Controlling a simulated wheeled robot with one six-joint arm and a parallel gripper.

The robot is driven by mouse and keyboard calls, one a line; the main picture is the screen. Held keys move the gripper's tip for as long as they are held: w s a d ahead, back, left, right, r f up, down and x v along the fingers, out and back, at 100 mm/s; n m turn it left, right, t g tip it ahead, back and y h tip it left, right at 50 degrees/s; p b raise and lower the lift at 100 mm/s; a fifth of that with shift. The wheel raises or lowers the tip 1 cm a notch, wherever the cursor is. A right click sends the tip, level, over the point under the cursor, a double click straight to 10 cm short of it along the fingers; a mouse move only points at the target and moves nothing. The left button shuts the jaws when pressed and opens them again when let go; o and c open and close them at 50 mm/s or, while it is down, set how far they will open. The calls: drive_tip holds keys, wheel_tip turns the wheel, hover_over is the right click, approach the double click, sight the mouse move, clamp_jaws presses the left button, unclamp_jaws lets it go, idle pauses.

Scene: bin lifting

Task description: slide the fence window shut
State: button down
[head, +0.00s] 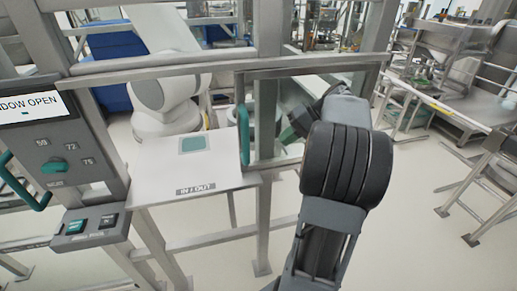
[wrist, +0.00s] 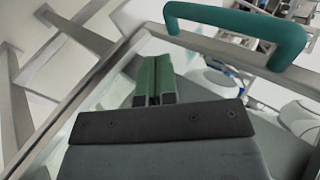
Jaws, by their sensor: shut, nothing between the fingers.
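The fence window (head: 300,68) is a clear pane in a metal frame, at the right part of the fence opening. Its upright teal handle (head: 243,135) is on its left edge. The opening left of the handle is uncovered. In the wrist view the handle (wrist: 238,28) crosses the top right, beyond my fingers and apart from them. My gripper (wrist: 154,80) has green fingers, shut together and empty. In the head view my gripper (head: 289,134) is right of the handle, mostly hidden by my arm. The display (head: 35,106) reads "...NDOW OPEN", its left end cut off.
A white shelf (head: 185,170) marked "IN/OUT" with a teal pad (head: 193,144) lies below the opening. A control panel (head: 70,150) with another teal handle (head: 22,185) stands at left. A white robot arm (head: 165,85) is behind the fence. Fence posts flank the opening.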

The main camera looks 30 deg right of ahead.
drive_tip(key=w+a+f+p, duration=0.1)
drive_tip(key=w+a+f, duration=0.3)
drive_tip(key=a, duration=0.3)
drive_tip(key=shift+a, duration=0.15)
idle(0.3)
